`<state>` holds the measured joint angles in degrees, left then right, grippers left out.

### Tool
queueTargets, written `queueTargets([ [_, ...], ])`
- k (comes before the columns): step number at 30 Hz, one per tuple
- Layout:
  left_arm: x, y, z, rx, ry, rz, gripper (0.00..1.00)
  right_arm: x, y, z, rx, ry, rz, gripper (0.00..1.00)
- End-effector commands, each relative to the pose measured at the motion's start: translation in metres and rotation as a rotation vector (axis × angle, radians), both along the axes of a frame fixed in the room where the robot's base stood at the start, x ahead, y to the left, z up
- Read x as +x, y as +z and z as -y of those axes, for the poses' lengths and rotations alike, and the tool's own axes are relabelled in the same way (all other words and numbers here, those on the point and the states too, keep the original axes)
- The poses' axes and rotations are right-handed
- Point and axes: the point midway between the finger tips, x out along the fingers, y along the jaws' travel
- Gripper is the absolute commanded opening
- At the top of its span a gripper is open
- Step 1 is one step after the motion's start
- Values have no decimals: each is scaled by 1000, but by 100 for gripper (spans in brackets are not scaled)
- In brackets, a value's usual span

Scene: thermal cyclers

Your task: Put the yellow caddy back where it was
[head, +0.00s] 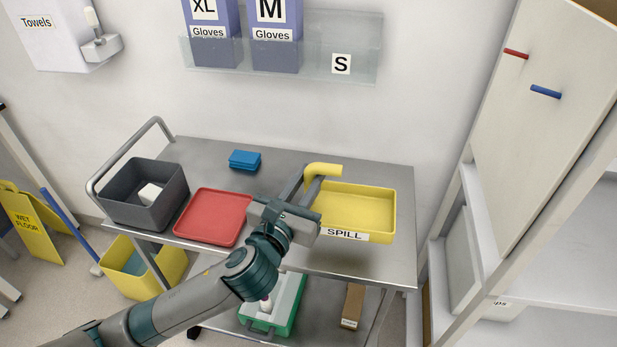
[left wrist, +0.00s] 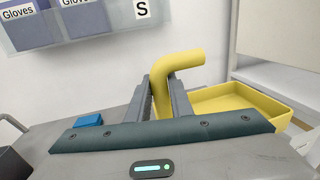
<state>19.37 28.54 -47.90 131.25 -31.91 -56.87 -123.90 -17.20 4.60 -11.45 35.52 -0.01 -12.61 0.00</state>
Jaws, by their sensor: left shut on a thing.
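The yellow caddy (head: 375,205) is a shallow tray with a bent tube handle (head: 325,169) and a "SPILL" label on its front. It is at the right part of the grey cart top (head: 400,262); I cannot tell whether it rests on it or hangs just above. My left gripper (head: 312,184) is shut on the handle at the tray's left side. In the left wrist view the handle (left wrist: 178,62) rises between the fingers, and the tray (left wrist: 240,106) shows to the right. My right gripper is not in view.
A red tray (head: 212,217), a blue block (head: 244,160) and a dark grey bin (head: 130,210) stand left of the caddy. A glove shelf (head: 345,45) hangs above. A white cabinet (head: 530,130) is at the right. Bare cart top shows behind and right of the caddy.

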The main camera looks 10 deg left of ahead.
Motion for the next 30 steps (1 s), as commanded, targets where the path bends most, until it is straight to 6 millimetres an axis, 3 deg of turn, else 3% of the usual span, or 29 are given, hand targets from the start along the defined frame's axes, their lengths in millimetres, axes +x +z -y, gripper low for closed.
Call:
queueTargets([
  [7, 0, 0, -2, -1, 4, 2, 0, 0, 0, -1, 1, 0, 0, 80],
  [11, -4, -3, -13, -5, 28, -2, 0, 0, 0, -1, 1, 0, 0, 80],
  [24, -40, -18, -99, -4, 211, -1, 0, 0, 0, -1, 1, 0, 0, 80],
  [30, -45, -19, -109, 0, 233, 2, 0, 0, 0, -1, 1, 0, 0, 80],
])
